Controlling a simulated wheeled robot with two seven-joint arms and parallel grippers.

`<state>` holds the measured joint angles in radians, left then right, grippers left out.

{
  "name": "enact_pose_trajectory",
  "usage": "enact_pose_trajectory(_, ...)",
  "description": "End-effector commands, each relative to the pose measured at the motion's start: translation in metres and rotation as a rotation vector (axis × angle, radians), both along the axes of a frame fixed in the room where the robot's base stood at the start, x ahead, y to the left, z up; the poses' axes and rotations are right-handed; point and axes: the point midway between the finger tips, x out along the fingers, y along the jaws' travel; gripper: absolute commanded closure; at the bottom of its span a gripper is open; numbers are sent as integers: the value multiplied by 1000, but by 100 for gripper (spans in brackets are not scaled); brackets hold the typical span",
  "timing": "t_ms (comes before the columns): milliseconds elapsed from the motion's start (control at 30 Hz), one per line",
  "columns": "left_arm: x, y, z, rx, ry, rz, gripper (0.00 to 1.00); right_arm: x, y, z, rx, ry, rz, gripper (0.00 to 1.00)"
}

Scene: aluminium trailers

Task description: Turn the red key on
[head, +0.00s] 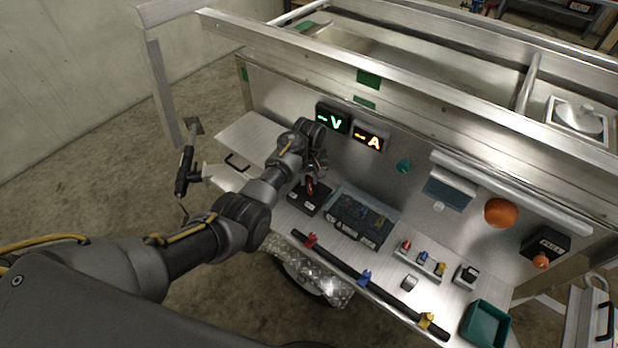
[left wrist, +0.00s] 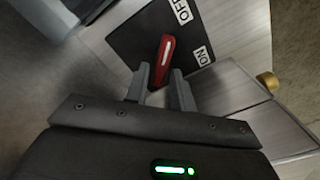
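The red key (head: 310,185) stands on a black switch box (head: 304,200) at the left end of the metal worktop. The left wrist view shows the key (left wrist: 165,58) on the black plate, near white OFF and ON labels. I cannot tell for sure which label it points to. My left gripper (head: 317,172) is right over the box. In the left wrist view, its two fingers (left wrist: 160,76) are apart, with the near end of the key between their tips. I see gaps beside the key. My right gripper is not in view.
A black battery (head: 358,222) stands in a tray right of the switch box. Lit green V (head: 334,119) and orange A (head: 369,138) displays are on the panel behind. A black bar with coloured clamps (head: 365,277) lies along the front edge. A teal bin (head: 485,325) stands far right.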

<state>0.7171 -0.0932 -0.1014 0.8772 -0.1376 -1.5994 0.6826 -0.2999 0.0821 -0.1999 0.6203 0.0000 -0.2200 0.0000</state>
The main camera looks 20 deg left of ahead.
Motion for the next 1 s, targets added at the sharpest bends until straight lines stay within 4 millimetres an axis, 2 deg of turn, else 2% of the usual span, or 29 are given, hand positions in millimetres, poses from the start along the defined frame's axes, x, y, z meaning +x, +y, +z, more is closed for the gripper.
enact_pose_trajectory(33, 0, 0, 0, 0, 0, 0, 82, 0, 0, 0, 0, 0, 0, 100)
enact_pose_trajectory(167, 0, 0, 0, 0, 0, 0, 100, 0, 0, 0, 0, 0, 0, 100)
enact_pose_trajectory(567, 0, 0, 2, 0, 0, -46, 100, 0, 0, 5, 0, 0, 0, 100)
enact_pose_trajectory(767, 1, -2, 3, 1, 1, -162, 100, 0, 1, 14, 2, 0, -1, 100)
enact_pose_trajectory(1000, 1, -5, 3, 1, 2, -379, 100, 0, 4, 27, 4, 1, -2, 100)
